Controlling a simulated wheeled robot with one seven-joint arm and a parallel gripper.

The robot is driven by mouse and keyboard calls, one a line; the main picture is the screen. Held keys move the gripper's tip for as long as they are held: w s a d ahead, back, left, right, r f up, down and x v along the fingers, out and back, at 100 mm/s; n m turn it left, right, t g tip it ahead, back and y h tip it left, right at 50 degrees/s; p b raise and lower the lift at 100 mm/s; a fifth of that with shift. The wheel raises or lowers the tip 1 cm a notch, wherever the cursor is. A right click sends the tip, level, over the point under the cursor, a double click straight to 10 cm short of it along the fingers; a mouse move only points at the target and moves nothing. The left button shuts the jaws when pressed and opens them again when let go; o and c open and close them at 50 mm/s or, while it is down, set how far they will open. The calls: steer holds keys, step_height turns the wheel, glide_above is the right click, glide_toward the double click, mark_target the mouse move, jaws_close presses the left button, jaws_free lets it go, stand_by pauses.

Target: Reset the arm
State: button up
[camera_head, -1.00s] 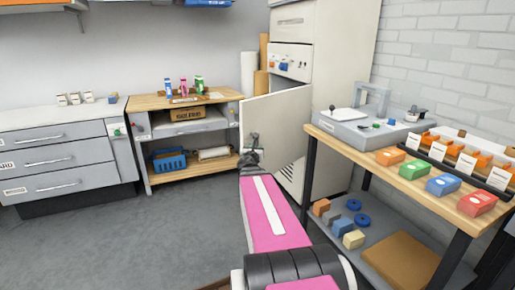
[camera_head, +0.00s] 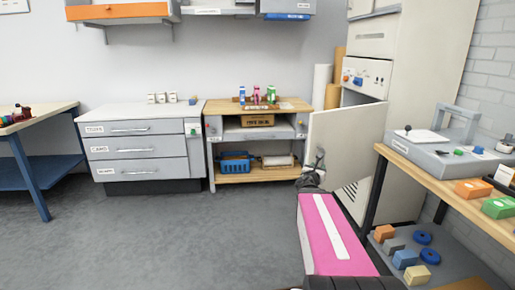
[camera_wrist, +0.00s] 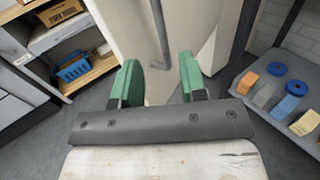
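My arm reaches forward from the lower right of the head view, with its pink link in front. My gripper (camera_head: 312,172) is at the far end of the arm, small and dark, in front of the open cabinet door (camera_head: 334,143). In the wrist view my gripper (camera_wrist: 158,82) shows two green fingers standing well apart, with nothing between them. Behind the fingers is the pale cabinet door with a grey vertical handle (camera_wrist: 160,35).
A wooden workbench (camera_head: 225,105) with bottles and a blue basket (camera_head: 235,162) stands behind. Grey drawers (camera_head: 140,145) are left of it. The right table (camera_head: 420,165) holds a grey machine (camera_head: 445,152) and boxes; blocks lie on its lower shelf. The floor (camera_head: 150,240) at left is clear.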

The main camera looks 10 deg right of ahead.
steer(key=s+a+f+m+g+y, duration=0.1)
steer(key=s+a+f+m+g, duration=0.35)
steer(key=f+m, duration=0.4)
steer(key=s+a+f+m+g+y, duration=0.1)
steer(key=s+a+f+m+g, duration=0.35)
steer(key=m, duration=0.65)
steer(key=s+a+f+m+g+y, duration=0.2)
steer(key=s+a+f+m+y, duration=0.1)
steer(key=a, duration=0.4)
steer(key=s+a+f+m+g+y, duration=0.3)
steer(key=a+f+m+y, duration=0.2)
steer(key=a+f+m, duration=0.1)
steer(key=shift+a+f+y, duration=0.2)
steer(key=shift+a+y, duration=0.2)
steer(key=shift+a, duration=0.3)
